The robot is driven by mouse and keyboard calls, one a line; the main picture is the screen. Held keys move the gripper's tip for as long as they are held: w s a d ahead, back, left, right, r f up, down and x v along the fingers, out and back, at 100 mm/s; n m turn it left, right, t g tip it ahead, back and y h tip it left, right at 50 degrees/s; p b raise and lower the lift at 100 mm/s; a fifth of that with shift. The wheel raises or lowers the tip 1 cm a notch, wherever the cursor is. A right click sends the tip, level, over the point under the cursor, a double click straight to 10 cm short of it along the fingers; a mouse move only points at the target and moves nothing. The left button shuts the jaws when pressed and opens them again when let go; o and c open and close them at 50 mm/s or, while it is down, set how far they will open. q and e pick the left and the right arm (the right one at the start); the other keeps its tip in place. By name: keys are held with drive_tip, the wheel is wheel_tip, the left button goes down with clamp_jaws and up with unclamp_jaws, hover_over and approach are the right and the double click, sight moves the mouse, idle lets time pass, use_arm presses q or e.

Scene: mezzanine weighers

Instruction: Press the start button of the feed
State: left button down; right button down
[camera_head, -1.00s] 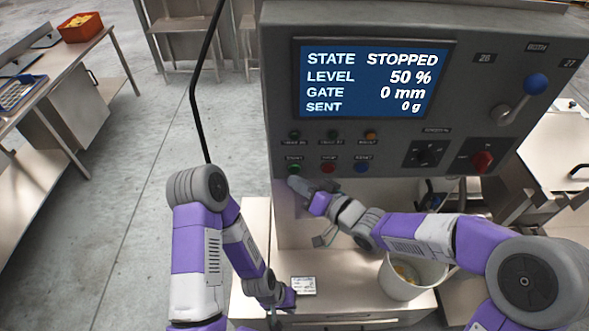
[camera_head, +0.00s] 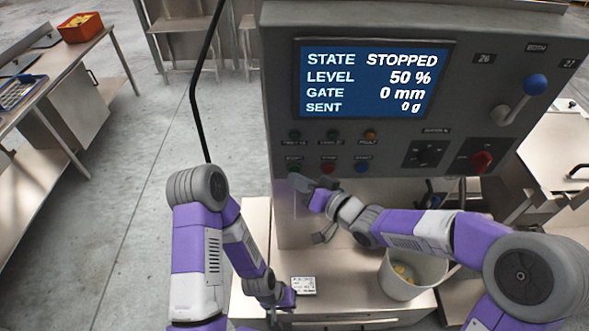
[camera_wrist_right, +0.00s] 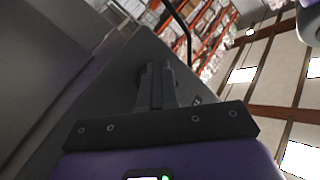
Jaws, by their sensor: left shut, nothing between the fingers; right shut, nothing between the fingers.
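The grey control panel (camera_head: 470,110) fills the upper right of the head view. Its screen (camera_head: 370,82) reads STATE STOPPED, LEVEL 50 %, GATE 0 mm, SENT 0 g. The green start button (camera_head: 294,169) is at the left of the lower button row. My right gripper (camera_head: 300,183) is shut and empty, its tips just below the start button; I cannot tell whether they touch it. In the right wrist view its shut fingers (camera_wrist_right: 157,75) point along a dark grey surface. My left gripper (camera_head: 275,318) is shut and empty, low over the bench.
The red stop button (camera_head: 328,168) and blue reset button (camera_head: 362,168) are beside the start button. A white pail (camera_head: 405,285) and a small label card (camera_head: 303,286) are on the bench below. Open floor (camera_head: 140,200) lies to the left.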

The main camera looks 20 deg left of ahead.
drive_tip(key=shift+w+a, duration=0.15)
drive_tip(key=shift+w, duration=0.25)
idle(0.4)
idle(0.4)
drive_tip(key=shift+s+d, duration=0.3)
drive_tip(key=shift+s, duration=0.5)
drive_tip(key=shift+s+d+b, duration=0.2)
drive_tip(key=shift+s+b, duration=0.1)
drive_tip(key=shift+s, duration=0.5)
drive_tip(key=shift+s+d+b, duration=0.25)
drive_tip(key=shift+s, duration=0.6)
drive_tip(key=shift+s+d+b, duration=0.2)
drive_tip(key=shift+s+b, duration=0.1)
drive_tip(key=shift+s, duration=0.5)
drive_tip(key=shift+w, duration=0.1)
